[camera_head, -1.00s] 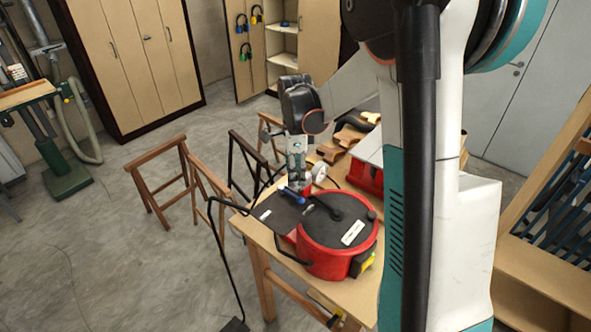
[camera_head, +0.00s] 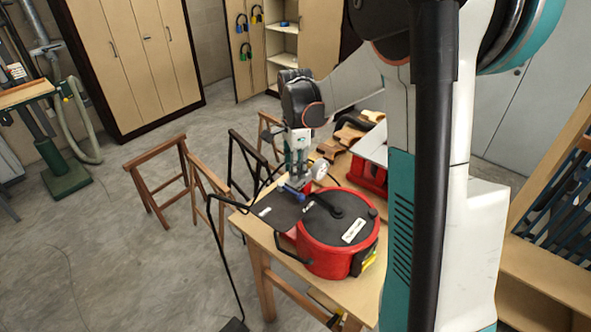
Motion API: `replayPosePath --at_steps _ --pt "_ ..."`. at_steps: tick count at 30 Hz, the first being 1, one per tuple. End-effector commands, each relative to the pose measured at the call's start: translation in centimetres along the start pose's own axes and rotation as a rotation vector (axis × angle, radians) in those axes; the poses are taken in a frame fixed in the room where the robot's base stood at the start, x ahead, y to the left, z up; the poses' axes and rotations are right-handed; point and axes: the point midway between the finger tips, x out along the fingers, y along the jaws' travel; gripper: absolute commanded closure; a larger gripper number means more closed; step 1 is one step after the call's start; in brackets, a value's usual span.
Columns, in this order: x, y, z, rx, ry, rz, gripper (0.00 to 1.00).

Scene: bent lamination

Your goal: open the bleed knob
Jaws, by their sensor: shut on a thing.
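A red round pot (camera_head: 322,262) with a dark lid stands on the wooden table and carries a label. Beside it, at its back left, is a small fitting with a blue part (camera_head: 292,194) and a white round dial (camera_head: 319,170). My gripper (camera_head: 297,183) points down at this fitting, left of the dial, with its fingers shut at the blue part. The bleed knob is small and mostly hidden by the fingers, so its exact shape and turn cannot be told.
Behind are a red-and-white box (camera_head: 369,172) and curved wooden pieces (camera_head: 349,135). Wooden trestles (camera_head: 163,180) stand left on open floor. My arm covers the table's right side.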

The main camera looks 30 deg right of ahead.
Motion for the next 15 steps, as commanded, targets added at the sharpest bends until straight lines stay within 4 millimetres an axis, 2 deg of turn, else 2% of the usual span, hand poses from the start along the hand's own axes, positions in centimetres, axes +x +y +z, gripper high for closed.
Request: replayPosePath --at_steps 15 --pt "0.14 -0.12 0.00 -0.487 0.000 -0.001 0.97"
